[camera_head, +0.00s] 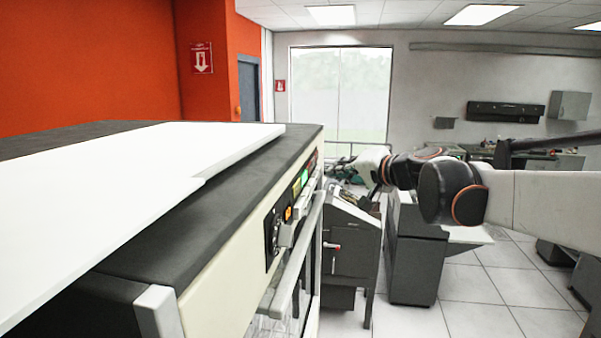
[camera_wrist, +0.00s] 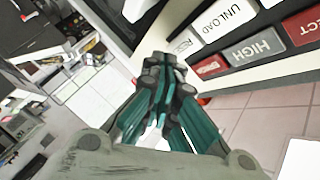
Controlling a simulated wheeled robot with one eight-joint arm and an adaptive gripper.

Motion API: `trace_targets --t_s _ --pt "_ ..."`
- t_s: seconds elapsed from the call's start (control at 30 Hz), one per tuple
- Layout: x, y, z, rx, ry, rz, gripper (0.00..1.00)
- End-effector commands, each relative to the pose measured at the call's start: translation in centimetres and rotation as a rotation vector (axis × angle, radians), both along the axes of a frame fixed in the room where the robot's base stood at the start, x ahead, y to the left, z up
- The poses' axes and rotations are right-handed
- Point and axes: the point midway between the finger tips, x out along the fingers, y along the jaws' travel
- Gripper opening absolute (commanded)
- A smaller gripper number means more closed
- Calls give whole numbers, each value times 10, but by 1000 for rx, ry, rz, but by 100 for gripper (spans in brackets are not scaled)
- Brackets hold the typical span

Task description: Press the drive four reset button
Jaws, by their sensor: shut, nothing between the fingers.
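My gripper (camera_wrist: 160,62) is shut and empty in the wrist view, its teal fingers pointing up toward a black control panel. A small white button (camera_wrist: 181,43), whose small lettering looks like RESET, lies just right of the fingertips; I cannot tell whether they touch. A white UNLOAD button (camera_wrist: 222,18) adjoins it. Below are a red button (camera_wrist: 208,67) with unclear lettering and a grey HIGH button (camera_wrist: 254,48). In the head view, my gripper (camera_head: 340,166) is beside the far end of the cream drive cabinet's front (camera_head: 235,255). No drive number is readable.
A white sheet-like panel (camera_head: 130,165) lies on the cabinet's dark top. A rail (camera_head: 296,262) runs along its front. A grey machine (camera_head: 350,245) stands beyond, with desks behind. Tiled floor (camera_head: 480,300) is open at right.

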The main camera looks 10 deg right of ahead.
Motion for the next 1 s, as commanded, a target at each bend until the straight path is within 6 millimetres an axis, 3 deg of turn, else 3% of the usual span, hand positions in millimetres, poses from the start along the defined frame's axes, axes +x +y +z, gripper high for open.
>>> trace_targets --t_s 1.0 --pt "2 8 0 -1 0 0 0"
